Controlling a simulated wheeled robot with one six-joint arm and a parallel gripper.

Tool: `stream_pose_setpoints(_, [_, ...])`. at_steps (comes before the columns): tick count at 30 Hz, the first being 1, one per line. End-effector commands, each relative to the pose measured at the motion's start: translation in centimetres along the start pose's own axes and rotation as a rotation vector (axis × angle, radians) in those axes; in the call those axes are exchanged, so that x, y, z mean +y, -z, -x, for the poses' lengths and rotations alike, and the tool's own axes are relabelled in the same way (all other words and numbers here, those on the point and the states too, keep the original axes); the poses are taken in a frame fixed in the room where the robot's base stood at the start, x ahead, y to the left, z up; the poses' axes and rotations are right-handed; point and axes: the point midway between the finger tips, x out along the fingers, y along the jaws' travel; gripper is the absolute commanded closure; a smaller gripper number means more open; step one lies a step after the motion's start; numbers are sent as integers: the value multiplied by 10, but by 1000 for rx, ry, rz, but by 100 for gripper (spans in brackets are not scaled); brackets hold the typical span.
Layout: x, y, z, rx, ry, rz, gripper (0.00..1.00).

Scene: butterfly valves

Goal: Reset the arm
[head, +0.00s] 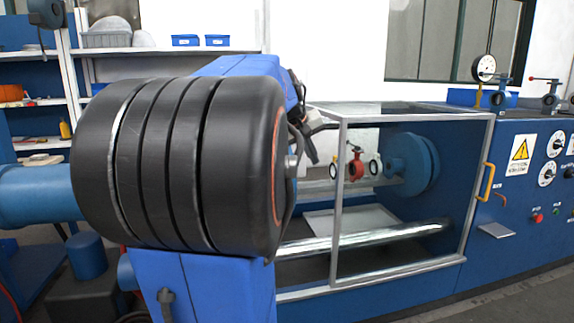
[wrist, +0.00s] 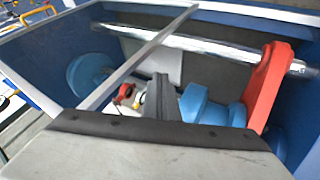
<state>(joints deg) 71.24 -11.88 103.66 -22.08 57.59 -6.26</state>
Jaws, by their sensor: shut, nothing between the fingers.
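My gripper (wrist: 162,88) shows in the wrist view as dark fingers closed together, with nothing held. It hangs over the inside of a glass-sided cabinet. A red valve (head: 356,168) with a round body sits inside the cabinet in the head view.
The cabinet's metal frame (head: 341,195) and a shiny bar (head: 375,237) are near the gripper. A blue disc (head: 410,165) is inside at right. A red upright piece (wrist: 264,88) stands right of the fingers. A yellow handle (head: 487,182) is on the cabinet's right side.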

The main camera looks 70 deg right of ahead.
Motion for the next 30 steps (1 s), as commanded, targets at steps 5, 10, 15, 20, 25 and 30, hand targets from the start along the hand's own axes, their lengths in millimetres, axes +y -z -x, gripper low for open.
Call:
stream_pose_setpoints(5, [0,0,1,-1,0,0,100])
stream_pose_setpoints(10, [-8,-1,4,5,10,9,100])
stream_pose_setpoints(15, [-58,-7,20,35,68,58,100])
stream_pose_setpoints(20, [-123,-24,43,72,151,127,100])
stream_pose_setpoints(25, [-185,-52,66,104,238,204,100])
stream_pose_setpoints(30, [-240,-87,87,131,323,281,100])
